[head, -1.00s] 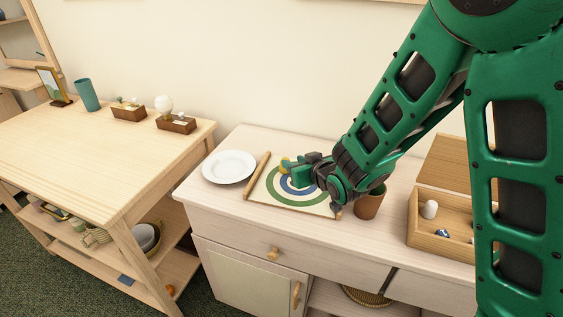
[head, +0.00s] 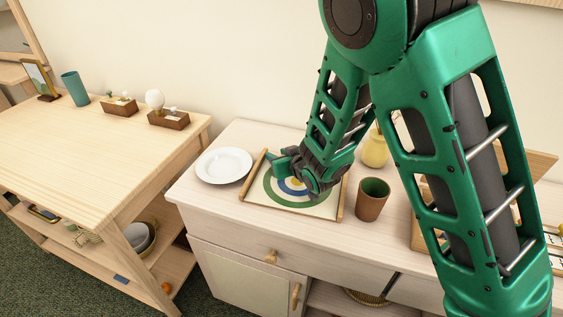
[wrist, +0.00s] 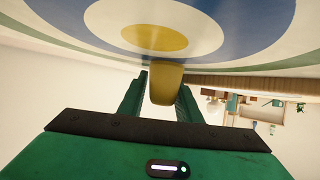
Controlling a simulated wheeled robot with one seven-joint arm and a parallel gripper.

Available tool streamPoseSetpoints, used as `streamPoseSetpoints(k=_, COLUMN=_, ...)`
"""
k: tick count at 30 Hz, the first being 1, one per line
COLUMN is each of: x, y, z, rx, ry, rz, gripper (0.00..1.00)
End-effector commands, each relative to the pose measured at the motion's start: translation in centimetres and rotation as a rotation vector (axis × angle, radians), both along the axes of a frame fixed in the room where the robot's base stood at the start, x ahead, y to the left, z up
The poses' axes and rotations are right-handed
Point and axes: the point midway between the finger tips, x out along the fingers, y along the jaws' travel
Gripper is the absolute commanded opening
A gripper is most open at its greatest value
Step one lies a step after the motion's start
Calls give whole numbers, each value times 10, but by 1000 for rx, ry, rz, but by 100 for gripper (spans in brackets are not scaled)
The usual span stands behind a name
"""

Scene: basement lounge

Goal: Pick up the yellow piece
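The yellow piece (wrist: 166,83) is a small rounded block in the wrist view. It stands on the target board (head: 328,209), beside the yellow centre spot, and hangs downward in that upside-down picture. My gripper (wrist: 163,85) has one green finger on each side of it. A thin gap shows at the left finger, and the piece overlaps the right finger. I see no firm grip. In the head view my gripper (head: 276,160) reaches low over the back left of the board and hides the piece.
A white plate (head: 224,165) lies just left of the board. A brown cup (head: 372,199) stands to its right, with a yellow vase (head: 375,150) behind my arm. A wooden box is partly hidden at right. A separate table (head: 100,150) stands at left.

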Motion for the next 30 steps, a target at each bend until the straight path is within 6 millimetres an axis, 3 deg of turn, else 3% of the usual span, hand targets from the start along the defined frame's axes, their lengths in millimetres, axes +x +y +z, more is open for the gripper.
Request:
streamPoseSetpoints(k=4, x=0, y=1, z=0, rx=0, ry=0, rz=1, gripper=31)
streamPoseSetpoints(k=8, x=-1, y=2, z=0, rx=0, ry=0, rz=2, gripper=2)
streamPoseSetpoints(k=22, x=-1, y=2, z=3, rx=1, ry=-1, rz=2, gripper=2)
streamPoseSetpoints(k=30, x=0, y=2, z=25, rx=4, ry=-4, rz=1, gripper=2)
